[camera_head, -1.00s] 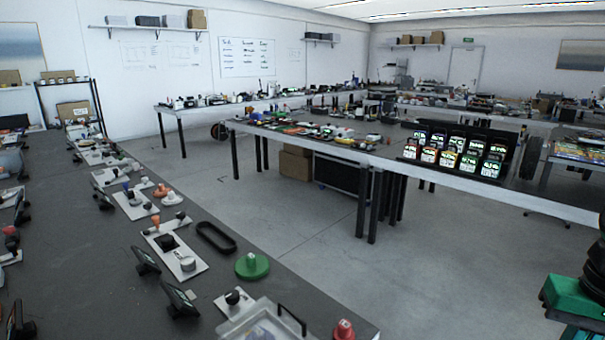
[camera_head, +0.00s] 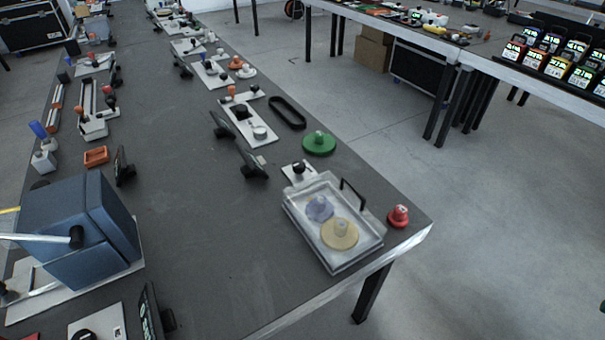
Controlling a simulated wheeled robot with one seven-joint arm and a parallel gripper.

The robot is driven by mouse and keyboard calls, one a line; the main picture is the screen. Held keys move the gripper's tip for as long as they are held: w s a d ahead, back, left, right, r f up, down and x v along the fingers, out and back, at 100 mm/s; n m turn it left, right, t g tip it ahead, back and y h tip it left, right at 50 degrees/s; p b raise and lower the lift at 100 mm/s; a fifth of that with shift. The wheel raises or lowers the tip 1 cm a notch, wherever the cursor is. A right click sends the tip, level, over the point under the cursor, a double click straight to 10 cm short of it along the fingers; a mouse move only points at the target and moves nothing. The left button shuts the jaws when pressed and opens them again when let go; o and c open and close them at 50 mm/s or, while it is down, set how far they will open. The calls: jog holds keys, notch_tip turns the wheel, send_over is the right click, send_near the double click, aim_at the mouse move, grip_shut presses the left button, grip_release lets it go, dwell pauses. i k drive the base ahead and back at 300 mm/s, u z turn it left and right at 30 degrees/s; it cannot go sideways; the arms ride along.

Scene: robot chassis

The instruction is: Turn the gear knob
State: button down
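A clear-walled tray (camera_head: 352,262) sits near the table's front right corner. In it are a pale purple gear-like disc (camera_head: 320,208) and a yellowish disc (camera_head: 340,234), each with a raised centre. Behind the tray, a black ball knob (camera_head: 299,167) stands on a small white plate. A green disc with a raised centre knob (camera_head: 319,143) lies farther back. I cannot tell for certain which of these is the gear knob. My gripper is not in view.
A red knob (camera_head: 398,216) stands by the table's right edge. A blue box (camera_head: 75,237) with a lever stands at the left. Small dark stands (camera_head: 252,165) and a black oval ring (camera_head: 287,112) lie behind. The grey table middle is clear; open floor lies to the right.

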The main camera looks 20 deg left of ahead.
aim_at(297, 168)
jog(key=u, duration=0.1)
jog(key=k, duration=0.85)
jog(key=u, duration=0.7)
jog(key=i, duration=1)
